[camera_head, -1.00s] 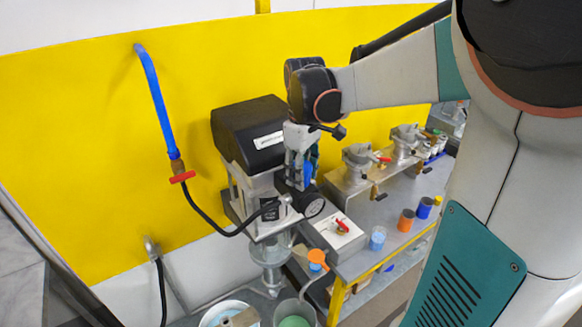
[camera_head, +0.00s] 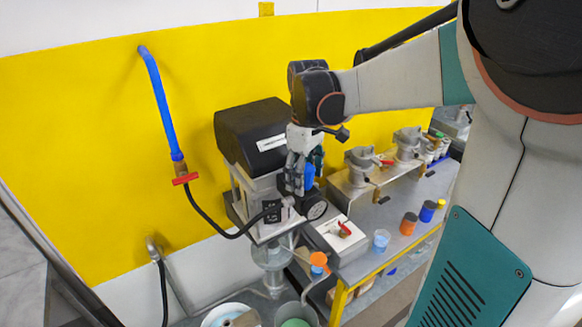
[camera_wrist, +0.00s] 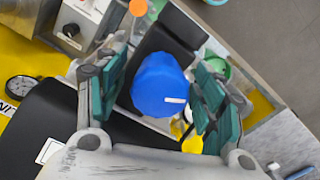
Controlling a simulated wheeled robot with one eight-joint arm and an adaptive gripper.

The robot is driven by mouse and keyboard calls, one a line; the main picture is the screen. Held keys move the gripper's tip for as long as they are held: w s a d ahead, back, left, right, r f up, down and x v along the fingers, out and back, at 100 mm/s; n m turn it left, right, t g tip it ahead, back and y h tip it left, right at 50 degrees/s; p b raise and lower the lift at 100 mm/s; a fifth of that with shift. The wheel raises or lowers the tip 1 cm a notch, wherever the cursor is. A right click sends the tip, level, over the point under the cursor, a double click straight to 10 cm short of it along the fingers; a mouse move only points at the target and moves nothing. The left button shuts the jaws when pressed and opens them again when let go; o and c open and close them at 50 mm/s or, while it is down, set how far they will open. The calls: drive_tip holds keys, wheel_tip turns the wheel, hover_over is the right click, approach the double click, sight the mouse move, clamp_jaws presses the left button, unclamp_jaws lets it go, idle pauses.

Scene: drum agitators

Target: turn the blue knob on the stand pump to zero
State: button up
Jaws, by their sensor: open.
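The blue knob (camera_wrist: 160,86) is large in the middle of the wrist view, with a short white mark at its lower right. It also shows in the head view (camera_head: 309,176), partly behind a finger. My gripper (camera_wrist: 158,90) is open, with one teal-padded finger on each side of the knob. I cannot tell whether the pads touch it. The stand pump (camera_head: 262,140) has a black top housing and a pale metal body. In the head view my gripper (camera_head: 301,176) is at the pump's right side.
A box with a red switch (camera_head: 344,229) stands to the right on a metal bench (camera_head: 380,215) with cups and clamps. A blue pipe with a red valve (camera_head: 185,179) and black hose is at the left.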

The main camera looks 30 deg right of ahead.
wheel_tip(320, 180, up, 12)
drive_tip(key=shift+s, duration=0.1)
idle(0.5)
